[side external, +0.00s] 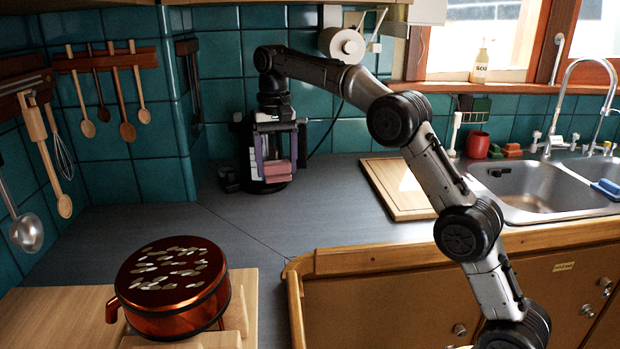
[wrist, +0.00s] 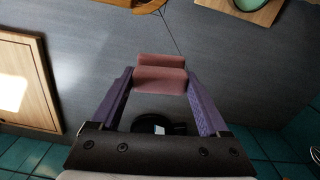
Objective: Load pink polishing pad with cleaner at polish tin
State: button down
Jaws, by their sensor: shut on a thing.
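My gripper (wrist: 162,92) is shut on the pink polishing pad (wrist: 162,80), a block with a raised ridge held between purple fingers. In the side view, my gripper (side external: 270,162) points down over the back of the counter with the pad (side external: 277,171) at its tips. A dark round object (side external: 262,185) is on the counter at the gripper; it is partly hidden and may be the polish tin. A black round thing (wrist: 158,125) also shows behind the pad in the wrist view. I cannot tell whether the pad touches it.
A copper pot (side external: 172,313) with pale flakes on its top stands on a wooden board at front left. A cutting board (side external: 395,187) lies right of my gripper, before the sink (side external: 535,188). The tiled wall is close behind. Grey counter (side external: 225,220) is clear in front.

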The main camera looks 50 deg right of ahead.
jog(key=a+r+n, duration=0.2)
jog(key=a+n, duration=0.2)
jog(key=a, duration=1.8)
jog(key=shift+s+r, duration=0.15)
jog(key=shift+r, duration=0.25)
jog(key=shift+a+f, duration=0.1)
jog(key=shift+a, duration=0.05)
notch_tip(320, 180, down, 6)
jog(key=shift+f, duration=0.25)
jog(key=shift+f, duration=1.5)
jog(key=shift+f, duration=0.1)
jog(key=shift+f, duration=1.4)
